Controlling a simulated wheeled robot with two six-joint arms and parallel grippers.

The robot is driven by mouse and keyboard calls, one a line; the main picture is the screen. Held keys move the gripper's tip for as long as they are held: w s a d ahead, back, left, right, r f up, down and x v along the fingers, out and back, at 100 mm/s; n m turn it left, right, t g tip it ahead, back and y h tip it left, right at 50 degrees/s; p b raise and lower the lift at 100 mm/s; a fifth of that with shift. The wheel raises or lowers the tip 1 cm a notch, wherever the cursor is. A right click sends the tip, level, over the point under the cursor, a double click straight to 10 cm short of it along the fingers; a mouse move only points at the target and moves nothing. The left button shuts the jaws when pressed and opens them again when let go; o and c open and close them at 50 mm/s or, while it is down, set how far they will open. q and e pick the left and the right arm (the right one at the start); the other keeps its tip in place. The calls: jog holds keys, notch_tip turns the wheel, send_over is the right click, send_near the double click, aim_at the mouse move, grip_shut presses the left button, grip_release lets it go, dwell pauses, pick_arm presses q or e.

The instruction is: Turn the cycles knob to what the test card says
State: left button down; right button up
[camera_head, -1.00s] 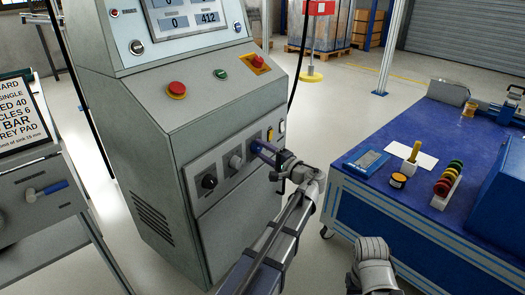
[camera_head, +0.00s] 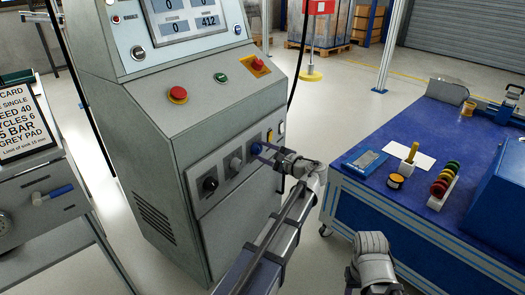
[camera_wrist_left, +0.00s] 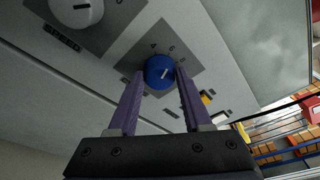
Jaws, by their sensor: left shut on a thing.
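A blue knob (camera_head: 255,149) is the rightmost of three on the machine's front panel. My left gripper (camera_head: 263,153) is shut on it, one purple finger on each side. The wrist view shows the blue knob (camera_wrist_left: 158,72) between the fingertips, with small numbers around it and a white mark toward the upper right. I cannot tell exactly which number the mark meets. My right arm shows at the lower right, its fingers unseen.
A red button (camera_head: 178,94) and a green button (camera_head: 220,77) are on the sloped panel above. A blue table (camera_head: 440,240) with small items stands at the right.

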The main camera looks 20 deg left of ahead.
dwell(0.3)
pick_arm(q)
jog(key=shift+c, duration=1.7)
grip_release()
jog(key=p+v, duration=0.1)
jog(key=v, duration=0.6)
jog(key=shift+d, duration=0.4)
jog(key=shift+s, duration=0.15)
